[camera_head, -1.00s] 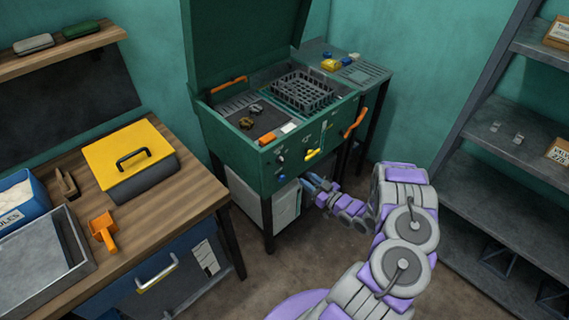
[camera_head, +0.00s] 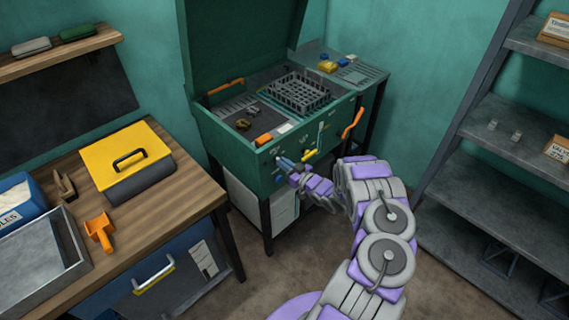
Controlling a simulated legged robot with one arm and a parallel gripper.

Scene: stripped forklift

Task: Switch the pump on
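A green parts washer (camera_head: 236,158) with its lid raised stands against the back wall. Small controls sit on the left of its front panel; one small light-coloured control (camera_head: 277,157) shows just beside my gripper's tip. Which control is the pump switch, and how it is set, I cannot tell. My gripper (camera_head: 284,163) is at the front panel, with its blue-grey fingers pointing at these controls. Whether it touches them is too small to tell. The fingers hide part of the panel, and their opening is not clear. A yellow lever (camera_head: 309,154) is to the right of the gripper.
An orange handle (camera_head: 353,122) sticks out at the panel's right. A black basket (camera_head: 298,92) lies in the washer. A wooden workbench (camera_head: 190,193) stands at left, grey shelving (camera_head: 500,200) at right. Floor between them is free.

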